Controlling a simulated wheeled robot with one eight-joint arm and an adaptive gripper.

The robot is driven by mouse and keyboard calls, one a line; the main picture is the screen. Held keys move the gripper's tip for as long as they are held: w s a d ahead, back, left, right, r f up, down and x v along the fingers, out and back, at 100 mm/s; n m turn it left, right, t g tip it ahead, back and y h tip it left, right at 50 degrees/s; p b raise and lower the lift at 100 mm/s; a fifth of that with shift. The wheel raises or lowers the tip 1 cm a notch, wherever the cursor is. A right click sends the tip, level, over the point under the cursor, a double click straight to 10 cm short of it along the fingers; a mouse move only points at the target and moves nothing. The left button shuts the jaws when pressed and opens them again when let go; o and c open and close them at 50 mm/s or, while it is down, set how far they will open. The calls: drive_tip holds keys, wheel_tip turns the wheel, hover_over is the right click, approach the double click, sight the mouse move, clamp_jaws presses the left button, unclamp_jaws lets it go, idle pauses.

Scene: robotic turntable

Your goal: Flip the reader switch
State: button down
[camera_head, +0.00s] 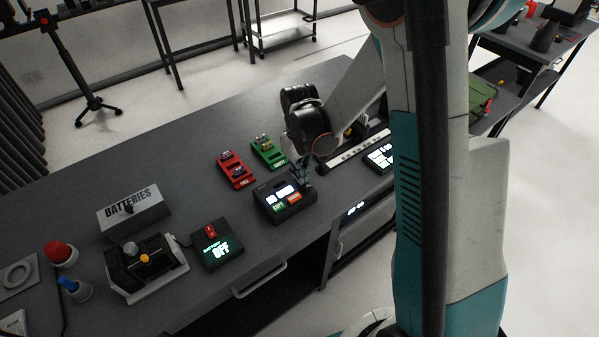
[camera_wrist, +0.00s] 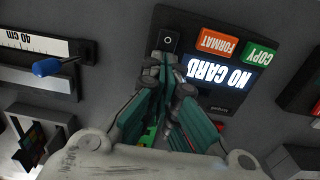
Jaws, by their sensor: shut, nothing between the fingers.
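The reader (camera_wrist: 225,103) is a dark box in the wrist view. Its lit screen reads NO CARD, upside down, beside an orange FORMAT button (camera_wrist: 217,42) and a green COPY button (camera_wrist: 261,54). A small black switch (camera_wrist: 168,40) with a light ring mark sits at its corner. My gripper (camera_wrist: 165,62) is shut and empty, with its tips right by the switch; I cannot tell whether they touch it. In the head view the reader (camera_head: 272,208) stands near the bench's front edge, and my gripper (camera_head: 304,172) points down at its right side, partly hidden by my arm.
A red module (camera_head: 236,170) and a green module (camera_head: 268,153) lie behind the reader. A ruled strip (camera_head: 345,152) lies right. A blue-handled screwdriver (camera_wrist: 47,67) shows in the wrist view. The bench's back left (camera_head: 150,165) is clear.

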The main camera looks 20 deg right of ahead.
drive_tip(key=shift+r+p, duration=0.4)
drive_tip(key=shift+r, duration=0.35)
drive_tip(key=shift+r, duration=0.15)
drive_tip(key=shift+r+p, duration=0.3)
wheel_tip(320, 180, up, 13)
drive_tip(key=w+p, duration=0.2)
drive_tip(key=p, duration=0.2)
drive_tip(key=shift+w+a, duration=0.15)
drive_tip(key=shift+a, duration=0.2)
